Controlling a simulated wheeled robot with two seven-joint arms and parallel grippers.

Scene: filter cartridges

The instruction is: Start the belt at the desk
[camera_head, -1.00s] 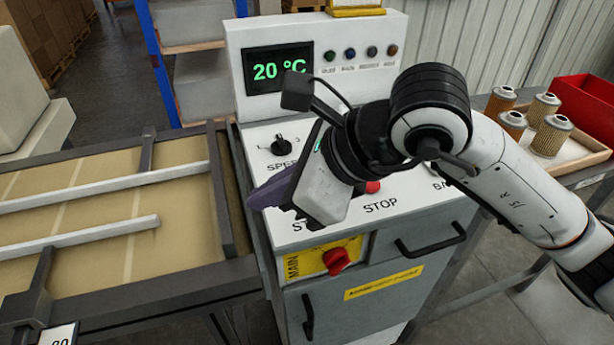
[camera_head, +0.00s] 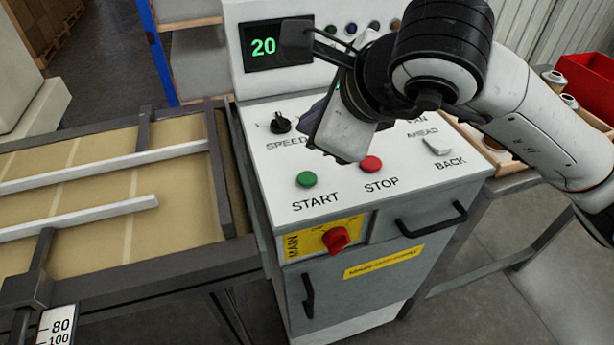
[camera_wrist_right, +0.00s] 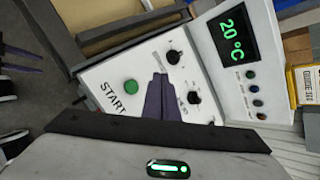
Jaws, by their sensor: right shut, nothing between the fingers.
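The control desk (camera_head: 385,215) stands in the middle of the head view. A green START button (camera_head: 307,179) is on its front left, beside a red STOP button (camera_head: 371,164). The START button also shows in the right wrist view (camera_wrist_right: 131,87). A red main switch (camera_head: 337,239) is on the yellow front plate. A black SPEED knob (camera_head: 281,123) and a pale AHEAD/BACK switch (camera_head: 437,147) are on top. My right gripper (camera_wrist_right: 158,78) is shut and empty above the panel, behind the START button in the head view. Purple prongs, seemingly my left gripper (camera_wrist_right: 22,58), show at the wrist view's left edge.
The belt (camera_head: 75,215) with pale guide rails lies left of the desk. The display (camera_head: 277,46) reads 20 in green, with small buttons beside it. A red bin (camera_head: 588,88) and filter cartridges (camera_head: 555,80), partly hidden by my arm, are at right.

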